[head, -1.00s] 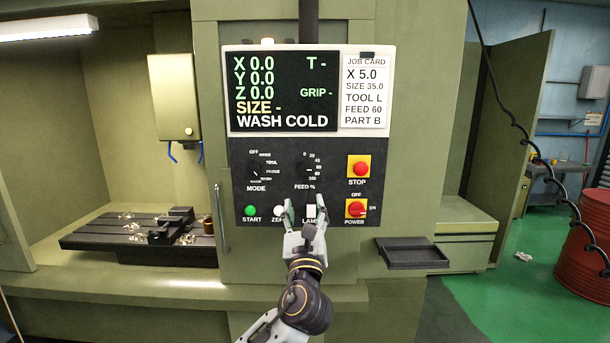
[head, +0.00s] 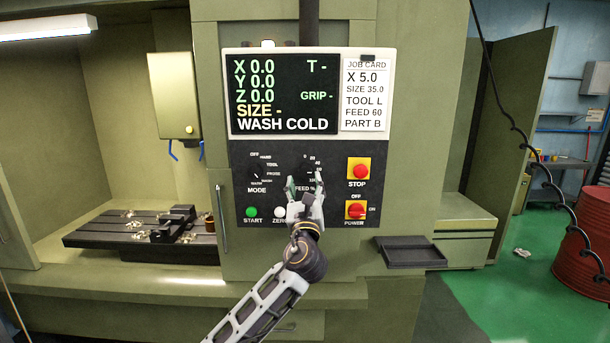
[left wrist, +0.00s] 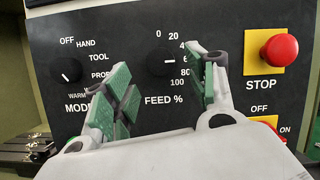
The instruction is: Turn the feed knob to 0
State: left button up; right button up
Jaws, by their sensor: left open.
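The feed knob (left wrist: 161,64) is a round black dial on the dark panel, with numbers from 0 to 100 around its right side. Its white mark points right, seemingly near 60. It also shows in the head view (head: 307,172), just above the fingers. My left gripper (head: 305,186) is open and empty in front of the panel. In the left wrist view its green-padded fingers (left wrist: 163,72) show on either side of the knob, apart from it. The right finger hides part of the number scale. My right gripper is not in view.
The mode knob (left wrist: 67,71) is left of the feed knob. The red stop button (head: 359,171) and power switch (head: 356,211) are to the right. Start (head: 251,212) and zero (head: 280,212) buttons are below. A dark tray (head: 410,252) juts out at lower right.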

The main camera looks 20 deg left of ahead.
aim_at(305, 173)
pick_arm(q)
jog(key=shift+p+x, duration=0.45)
jog(key=shift+x, duration=1.5)
jog(key=shift+c, duration=0.4)
jog(key=c, duration=1)
